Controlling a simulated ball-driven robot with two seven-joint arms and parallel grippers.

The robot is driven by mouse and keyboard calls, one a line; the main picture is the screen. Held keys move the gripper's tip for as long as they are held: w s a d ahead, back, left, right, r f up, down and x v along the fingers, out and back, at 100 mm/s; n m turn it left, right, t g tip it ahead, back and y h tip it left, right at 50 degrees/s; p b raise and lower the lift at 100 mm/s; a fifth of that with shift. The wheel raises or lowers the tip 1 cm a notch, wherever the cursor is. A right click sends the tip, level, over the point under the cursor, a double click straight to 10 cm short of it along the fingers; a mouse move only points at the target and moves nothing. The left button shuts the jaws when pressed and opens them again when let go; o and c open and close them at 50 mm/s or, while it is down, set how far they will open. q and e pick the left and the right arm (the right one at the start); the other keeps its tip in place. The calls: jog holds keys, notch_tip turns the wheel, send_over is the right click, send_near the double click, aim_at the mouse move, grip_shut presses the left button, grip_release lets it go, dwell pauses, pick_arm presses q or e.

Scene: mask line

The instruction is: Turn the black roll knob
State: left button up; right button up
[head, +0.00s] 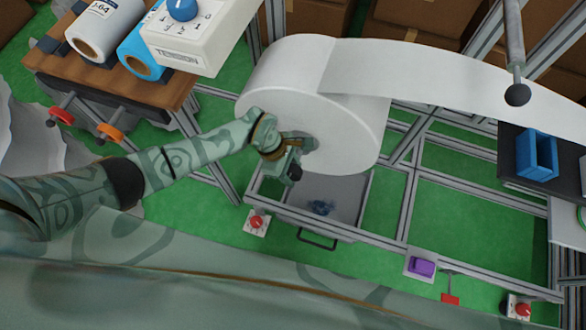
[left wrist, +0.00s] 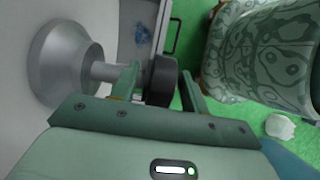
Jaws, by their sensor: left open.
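The black roll knob (left wrist: 162,84) shows in the left wrist view at the end of a grey metal shaft with a flared hub (left wrist: 70,62). The large white roll (head: 288,92) hangs in the middle of the head view. My left gripper (head: 292,156) is in front of the roll's near end face. In the left wrist view my left gripper (left wrist: 160,76) is open, with one finger on either side of the knob. Whether a finger touches the knob cannot be told. In the head view my gripper largely hides the knob. My right gripper is not in view.
A white tension box (head: 185,40) with a blue dial stands upper left, beside small rolls on a wooden bench (head: 80,75). A grey drawer (head: 330,198) lies below the roll. A black-ended lever (head: 517,92) and blue block (head: 536,155) are at right. Red buttons (head: 257,222) sit along the frame.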

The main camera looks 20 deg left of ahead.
pick_arm(q)
jog(key=shift+d+f, duration=0.1)
jog(key=shift+f, duration=0.15)
jog(key=c, duration=0.9)
jog(key=shift+s+f+h+b, duration=0.1)
jog(key=shift+f+h+b, duration=0.15)
jog(key=shift+b, duration=0.2)
jog(key=shift+r+h+b, duration=0.15)
jog(key=shift+h+b, duration=0.15)
jog(key=shift+h, duration=0.15)
jog(key=shift+r, duration=0.1)
jog(key=o, duration=0.9)
